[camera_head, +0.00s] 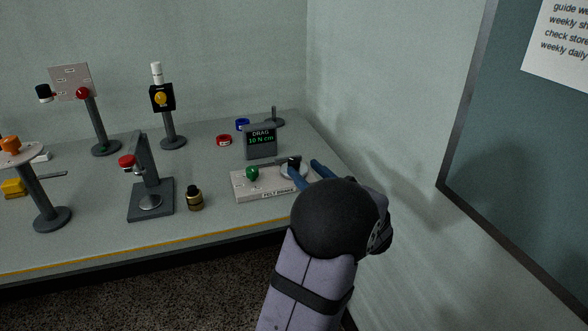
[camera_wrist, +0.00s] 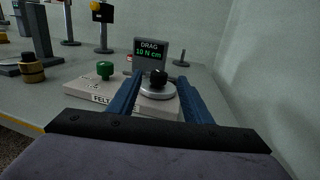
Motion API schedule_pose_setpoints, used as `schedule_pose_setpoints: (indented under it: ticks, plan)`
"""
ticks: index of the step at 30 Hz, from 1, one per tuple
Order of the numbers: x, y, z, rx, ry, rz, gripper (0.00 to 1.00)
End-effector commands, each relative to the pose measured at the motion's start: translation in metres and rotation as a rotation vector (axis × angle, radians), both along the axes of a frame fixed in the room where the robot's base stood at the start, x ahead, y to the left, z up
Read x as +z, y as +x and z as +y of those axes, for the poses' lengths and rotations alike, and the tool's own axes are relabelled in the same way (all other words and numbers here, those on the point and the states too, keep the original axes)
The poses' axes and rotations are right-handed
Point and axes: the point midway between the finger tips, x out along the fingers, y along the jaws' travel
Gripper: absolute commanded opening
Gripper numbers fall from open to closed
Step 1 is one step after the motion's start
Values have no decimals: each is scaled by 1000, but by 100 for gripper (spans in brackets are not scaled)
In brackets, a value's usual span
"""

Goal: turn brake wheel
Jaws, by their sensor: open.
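A pale base (camera_head: 245,188) lettered "FELT BRAKE" sits near the table's right end. It carries a green knob (camera_head: 252,173), also in the wrist view (camera_wrist: 105,70), and a silver disc (camera_wrist: 158,91) with a black knob (camera_wrist: 158,77) on top. No label says which of them is the brake wheel. My gripper (camera_head: 302,165) is open. Its two blue fingers point at the disc, one to each side of the black knob in the wrist view; I cannot tell if they touch it. A grey display (camera_head: 261,142) behind the base reads "DRAG 10 N cm".
A brass bottle (camera_head: 195,200) and a grey stand with a red knob (camera_head: 150,185) stand left of the base. Red (camera_head: 224,140) and blue (camera_head: 242,124) rings lie behind. More posts stand further left. The wall is close on the right.

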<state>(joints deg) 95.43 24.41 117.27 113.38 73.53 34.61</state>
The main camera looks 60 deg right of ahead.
Motion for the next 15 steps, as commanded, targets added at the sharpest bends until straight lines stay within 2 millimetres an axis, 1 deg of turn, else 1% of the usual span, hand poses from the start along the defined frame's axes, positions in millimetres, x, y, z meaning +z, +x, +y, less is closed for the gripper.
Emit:
schedule_pose_setpoints:
  ticks: [1, 3, 8, 11, 15]
  plan:
    - [-5, -2, 3, -14, 4, 4, 45]
    - [-7, -4, 5, -25, 6, 9, 45]
    - [-8, -4, 5, -30, 9, 11, 45]
    - [-8, 0, 3, -27, 8, 11, 45]
    - [-8, 11, -4, -26, 8, 11, 45]
